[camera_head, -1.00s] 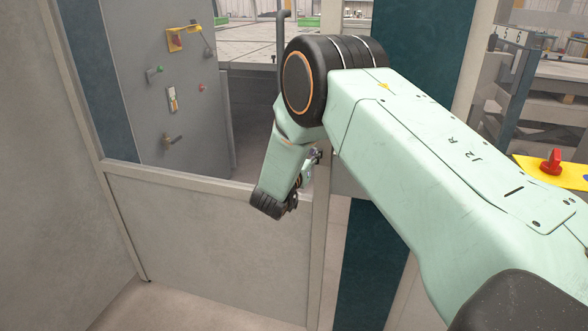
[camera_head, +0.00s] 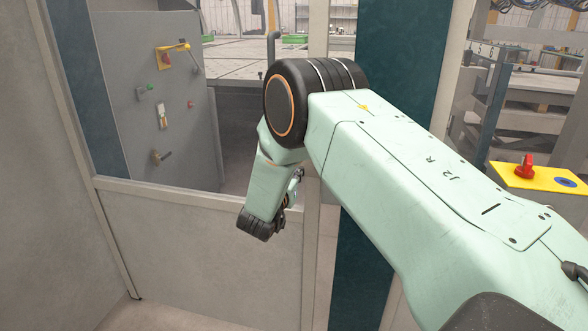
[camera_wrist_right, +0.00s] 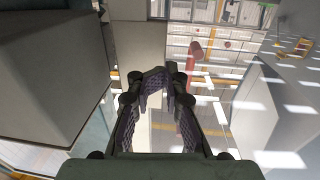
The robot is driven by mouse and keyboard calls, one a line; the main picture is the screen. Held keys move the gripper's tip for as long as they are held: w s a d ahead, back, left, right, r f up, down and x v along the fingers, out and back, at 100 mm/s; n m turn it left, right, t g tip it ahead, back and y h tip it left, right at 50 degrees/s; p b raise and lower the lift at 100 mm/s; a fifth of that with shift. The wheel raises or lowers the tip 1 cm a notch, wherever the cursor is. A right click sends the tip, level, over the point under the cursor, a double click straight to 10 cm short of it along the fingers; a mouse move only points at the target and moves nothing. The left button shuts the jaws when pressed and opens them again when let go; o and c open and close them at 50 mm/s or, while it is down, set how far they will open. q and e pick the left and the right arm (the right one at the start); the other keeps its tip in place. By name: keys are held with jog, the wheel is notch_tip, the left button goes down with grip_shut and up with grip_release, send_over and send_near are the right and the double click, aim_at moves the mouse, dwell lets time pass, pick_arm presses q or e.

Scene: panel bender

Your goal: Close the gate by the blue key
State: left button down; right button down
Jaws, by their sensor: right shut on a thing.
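A framed gate panel (camera_head: 190,235) fills the lower left of the head view, grey below with a see-through upper part. My right arm reaches across it from the right, and its wrist hangs in front of the gate's right edge. My right gripper (camera_wrist_right: 160,85) shows in the wrist view, its fingers closed around a small dark handle-like piece, mostly hidden between the fingertips. A yellow plate (camera_head: 508,176) at the right carries a red knob (camera_head: 525,166) and a blue round part (camera_head: 565,182); I cannot tell whether this is the blue key. My left gripper is not in view.
A dark teal post (camera_head: 358,265) is right of the gate. A grey block (camera_wrist_right: 50,70) is close at left in the wrist view.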

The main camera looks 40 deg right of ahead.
jog(key=s+v, duration=0.1)
jog(key=v, duration=0.8)
jog(key=shift+s, duration=0.15)
jog(key=shift+s, duration=0.1)
